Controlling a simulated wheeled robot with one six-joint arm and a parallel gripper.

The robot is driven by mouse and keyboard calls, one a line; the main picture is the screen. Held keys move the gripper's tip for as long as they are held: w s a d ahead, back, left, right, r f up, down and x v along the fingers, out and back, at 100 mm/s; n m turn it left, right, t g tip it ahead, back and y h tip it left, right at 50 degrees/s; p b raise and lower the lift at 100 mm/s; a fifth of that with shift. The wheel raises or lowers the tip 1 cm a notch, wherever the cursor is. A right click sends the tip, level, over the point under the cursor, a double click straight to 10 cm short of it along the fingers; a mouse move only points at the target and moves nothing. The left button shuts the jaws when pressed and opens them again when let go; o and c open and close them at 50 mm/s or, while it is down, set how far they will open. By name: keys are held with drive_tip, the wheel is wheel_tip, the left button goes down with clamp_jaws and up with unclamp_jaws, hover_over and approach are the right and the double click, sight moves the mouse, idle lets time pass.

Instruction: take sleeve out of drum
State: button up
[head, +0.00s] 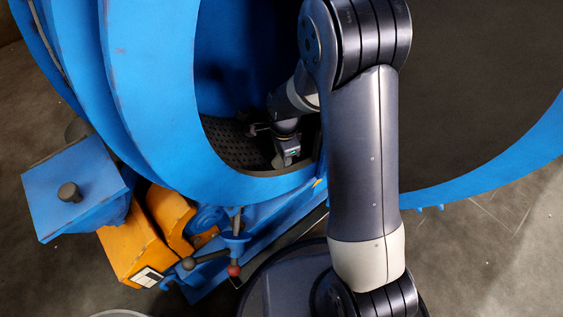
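The blue drum (155,95) fills the upper part of the head view, with its round opening facing me. My arm reaches through the opening into the drum. My gripper (284,160) is inside, low and near the dark perforated drum floor (238,145). The gripper is small and partly in shadow, and its fingers cannot be made out. I cannot make out a sleeve; the drum's inside is partly hidden by my arm and the rim.
The drum's opening rim (262,187) lies close under my arm. An open blue door ring (480,177) stands at the right. Below left are a blue box with a knob (75,190), orange housings (135,245) and a red-tipped lever (234,270). Grey floor shows at lower right.

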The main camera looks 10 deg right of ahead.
drive_tip(key=shift+f, duration=0.2)
drive_tip(key=c, duration=0.8)
drive_tip(key=shift+r, duration=0.1)
wheel_tip(320, 180, up, 10)
drive_tip(key=p, duration=0.4)
